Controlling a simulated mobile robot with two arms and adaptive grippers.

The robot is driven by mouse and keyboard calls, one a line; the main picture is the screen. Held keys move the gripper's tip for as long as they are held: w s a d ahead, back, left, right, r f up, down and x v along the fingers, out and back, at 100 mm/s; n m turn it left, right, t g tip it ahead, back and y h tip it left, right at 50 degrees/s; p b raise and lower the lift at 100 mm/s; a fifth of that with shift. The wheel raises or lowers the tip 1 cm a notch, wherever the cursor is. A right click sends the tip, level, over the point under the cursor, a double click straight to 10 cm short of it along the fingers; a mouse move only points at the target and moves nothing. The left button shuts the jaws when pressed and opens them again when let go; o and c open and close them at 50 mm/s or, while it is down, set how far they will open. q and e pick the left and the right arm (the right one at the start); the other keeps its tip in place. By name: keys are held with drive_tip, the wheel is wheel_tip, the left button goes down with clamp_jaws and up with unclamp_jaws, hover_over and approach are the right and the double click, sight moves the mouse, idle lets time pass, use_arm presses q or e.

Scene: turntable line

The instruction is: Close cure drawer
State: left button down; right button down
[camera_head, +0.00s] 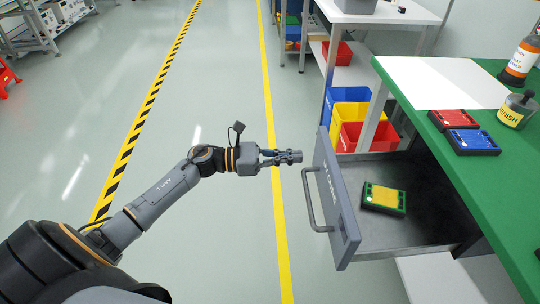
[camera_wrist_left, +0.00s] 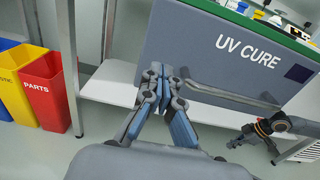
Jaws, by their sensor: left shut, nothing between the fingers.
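The cure drawer (camera_head: 332,197) is a grey drawer pulled out from under the green bench, with a bar handle (camera_head: 312,199) on its front. Its front, lettered "UV CURE" (camera_wrist_left: 244,50), fills much of the left wrist view. A green and yellow box-shaped part (camera_head: 384,198) lies inside the drawer. My left gripper (camera_head: 298,157) is shut and empty, close to the far end of the drawer front. In the left wrist view its fingertips (camera_wrist_left: 166,76) appear near the handle's left end; I cannot tell whether they touch. Part of my right arm with its gripper (camera_wrist_left: 242,141) shows small at the right.
The green bench (camera_head: 460,174) holds red and blue box-shaped parts (camera_head: 472,142) and bottles. Yellow, blue and red bins (camera_head: 368,135) stand beyond the drawer under a white table. A bench leg (camera_wrist_left: 69,67) is left of the drawer.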

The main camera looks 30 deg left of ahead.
sight(339, 155)
use_arm(q)
drive_tip(key=shift+x, duration=1.65)
use_arm(e)
drive_tip(key=shift+s+f, duration=0.25)
drive_tip(key=shift+f, duration=0.45)
use_arm(q)
drive_tip(key=shift+d, duration=0.15)
